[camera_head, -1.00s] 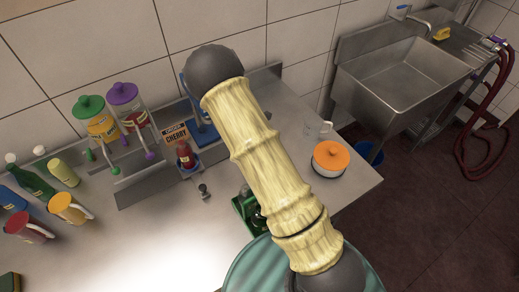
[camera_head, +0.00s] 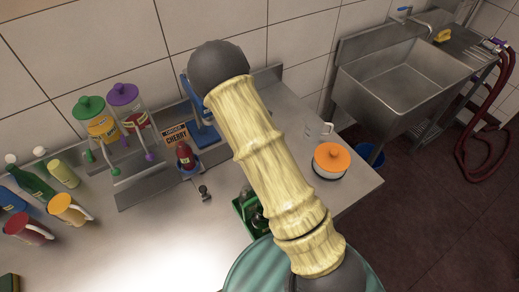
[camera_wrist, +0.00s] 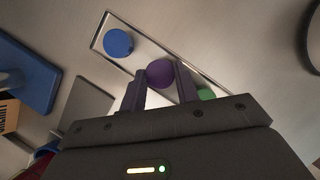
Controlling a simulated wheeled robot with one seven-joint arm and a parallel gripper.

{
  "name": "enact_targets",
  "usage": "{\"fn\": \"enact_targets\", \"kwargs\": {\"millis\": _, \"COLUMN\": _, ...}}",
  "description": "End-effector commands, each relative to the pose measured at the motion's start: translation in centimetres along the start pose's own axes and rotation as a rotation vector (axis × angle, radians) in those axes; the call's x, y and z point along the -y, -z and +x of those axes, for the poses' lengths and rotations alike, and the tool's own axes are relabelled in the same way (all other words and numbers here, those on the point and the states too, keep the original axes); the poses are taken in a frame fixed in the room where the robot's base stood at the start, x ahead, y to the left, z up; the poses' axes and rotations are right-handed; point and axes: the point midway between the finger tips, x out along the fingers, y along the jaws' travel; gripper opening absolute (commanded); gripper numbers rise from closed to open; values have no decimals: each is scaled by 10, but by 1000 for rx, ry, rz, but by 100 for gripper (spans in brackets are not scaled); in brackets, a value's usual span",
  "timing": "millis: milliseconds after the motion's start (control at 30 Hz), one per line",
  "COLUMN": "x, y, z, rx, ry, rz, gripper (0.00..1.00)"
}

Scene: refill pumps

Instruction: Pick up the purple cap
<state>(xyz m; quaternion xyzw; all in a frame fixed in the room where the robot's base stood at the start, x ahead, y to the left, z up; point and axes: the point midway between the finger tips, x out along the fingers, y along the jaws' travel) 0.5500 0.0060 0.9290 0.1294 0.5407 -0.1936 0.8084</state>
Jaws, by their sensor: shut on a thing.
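The purple cap (camera_wrist: 160,73) is round and shows between my fingers in the wrist view. My gripper (camera_wrist: 160,82) is shut on it, with one dark finger on each side. The cap is over a shallow metal-rimmed tray (camera_wrist: 191,60); I cannot tell whether it is lifted clear of it. A blue cap (camera_wrist: 118,43) lies in the tray to the upper left, and a green cap (camera_wrist: 205,93) is partly hidden beside the right finger. In the head view my arm hides the gripper and the purple cap.
A canister with a purple lid (camera_head: 123,94) and one with a green lid (camera_head: 90,104) stand at the back left. An orange-lidded pot (camera_head: 331,158) stands near the counter's right edge. Cups and bottles crowd the left. The counter's front middle (camera_head: 150,235) is clear.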

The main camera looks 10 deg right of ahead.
Motion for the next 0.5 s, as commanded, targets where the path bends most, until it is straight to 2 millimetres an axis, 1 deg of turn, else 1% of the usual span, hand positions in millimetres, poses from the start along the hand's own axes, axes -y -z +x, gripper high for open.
{"fn": "enact_targets", "kwargs": {"millis": 267, "x": 0, "y": -10, "z": -21, "rx": 2, "ry": -2, "rz": 2, "gripper": 18}}
{"fn": "enact_targets", "kwargs": {"millis": 500, "x": -26, "y": 15, "z": -29, "rx": 1, "ry": -2, "rz": -3, "gripper": 18}}
